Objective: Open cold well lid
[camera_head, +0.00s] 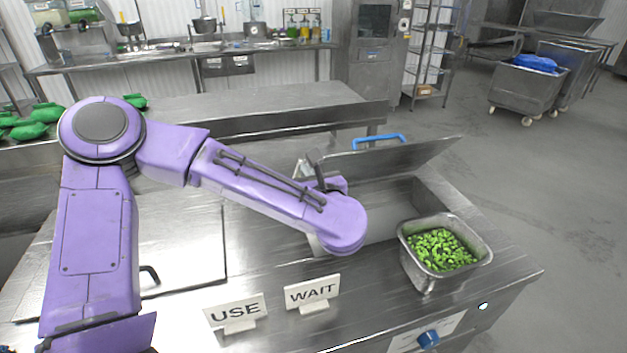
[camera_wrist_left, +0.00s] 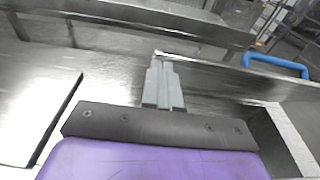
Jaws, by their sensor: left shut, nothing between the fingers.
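The cold well lid (camera_head: 405,160) is a flat steel panel, tilted up at the back of the counter, with a blue bar handle (camera_head: 378,141) on it. The well opening (camera_head: 385,205) shows in front of and below it. My left gripper (camera_head: 305,166) is shut and empty at the lid's left end, partly hidden behind my wrist. In the left wrist view the closed fingers (camera_wrist_left: 161,72) point at the left end of the lid (camera_wrist_left: 225,80), and the blue handle (camera_wrist_left: 277,64) is to their right. Whether the fingertips touch the lid is unclear. My right gripper is out of view.
A steel pan (camera_head: 418,275) of green pieces stands at the counter's right. USE (camera_head: 236,313) and WAIT (camera_head: 312,293) signs stand at the front. A flat panel with a black handle (camera_head: 150,275) lies at left.

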